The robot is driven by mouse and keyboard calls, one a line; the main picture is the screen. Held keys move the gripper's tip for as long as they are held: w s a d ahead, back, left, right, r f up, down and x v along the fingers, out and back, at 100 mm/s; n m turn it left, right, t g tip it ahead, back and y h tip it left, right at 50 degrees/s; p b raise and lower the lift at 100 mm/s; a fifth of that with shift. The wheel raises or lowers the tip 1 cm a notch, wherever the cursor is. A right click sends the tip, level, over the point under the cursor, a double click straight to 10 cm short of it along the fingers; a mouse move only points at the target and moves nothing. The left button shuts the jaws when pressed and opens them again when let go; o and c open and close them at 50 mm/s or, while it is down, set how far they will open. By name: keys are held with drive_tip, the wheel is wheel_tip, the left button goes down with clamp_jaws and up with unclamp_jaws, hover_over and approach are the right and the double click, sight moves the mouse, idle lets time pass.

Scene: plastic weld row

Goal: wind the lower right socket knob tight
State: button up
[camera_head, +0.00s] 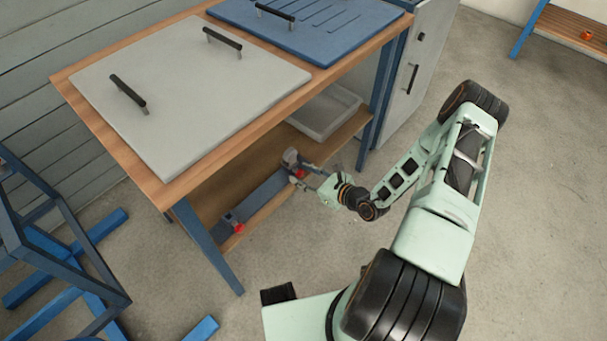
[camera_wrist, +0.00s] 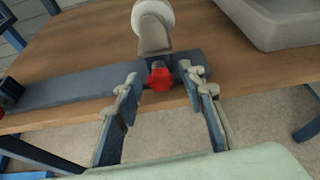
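The right-hand red socket knob (camera_head: 299,173) sits at the front of a blue-grey rail (camera_head: 262,200) on the bench's lower shelf. In the wrist view this knob (camera_wrist: 160,79) lies between and slightly beyond my fingers, below a grey bracket (camera_wrist: 153,38) with a white round top. My gripper (camera_wrist: 163,86) is open, one finger on each side of the knob with visible gaps. In the head view my gripper (camera_head: 309,177) reaches in from the right at shelf height. A second red knob (camera_head: 239,228) is at the rail's left end.
The wooden bench top (camera_head: 170,190) overhangs the shelf. A blue leg (camera_head: 208,245) stands at the front left corner. A grey tray (camera_head: 325,110) sits on the shelf to the right. The floor in front is clear.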

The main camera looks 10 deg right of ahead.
drive_tip(key=v, duration=1.2)
idle(0.5)
